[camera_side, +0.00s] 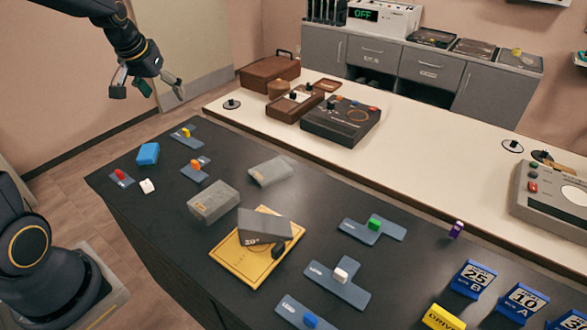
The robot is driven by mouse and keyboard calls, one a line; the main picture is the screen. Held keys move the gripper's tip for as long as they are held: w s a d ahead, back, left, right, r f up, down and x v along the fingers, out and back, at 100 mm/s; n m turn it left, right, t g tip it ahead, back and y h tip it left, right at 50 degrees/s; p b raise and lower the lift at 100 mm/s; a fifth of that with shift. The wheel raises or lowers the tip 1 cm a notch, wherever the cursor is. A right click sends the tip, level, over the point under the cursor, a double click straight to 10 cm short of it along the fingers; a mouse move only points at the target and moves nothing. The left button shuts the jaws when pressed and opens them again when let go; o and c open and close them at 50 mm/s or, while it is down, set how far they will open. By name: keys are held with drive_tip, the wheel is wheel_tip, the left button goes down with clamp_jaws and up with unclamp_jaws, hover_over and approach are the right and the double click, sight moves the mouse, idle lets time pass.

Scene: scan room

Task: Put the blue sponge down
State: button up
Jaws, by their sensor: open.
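The blue sponge (148,153) is a small blue block lying on the black table (330,210) near its far left corner. My gripper (147,88) is at the upper left, in the air above and apart from the sponge. Its fingers are spread and nothing is between them.
Grey blocks (213,202) and a yellow board (245,270) are mid-table. A white counter (430,170) with consoles runs behind. Bare table shows between the pieces.

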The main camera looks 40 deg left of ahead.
drive_tip(key=s+d+r+m+h, duration=0.1)
drive_tip(key=s+d+r+m, duration=0.1)
drive_tip(key=s+d, duration=0.7)
drive_tip(key=s+d+r+m+t+h, duration=0.1)
drive_tip(key=s+d+r+m, duration=0.1)
drive_tip(key=s+d, duration=0.7)
drive_tip(key=shift+d+m, duration=0.5)
drive_tip(key=shift+d, duration=0.3)
drive_tip(key=shift+r, duration=0.1)
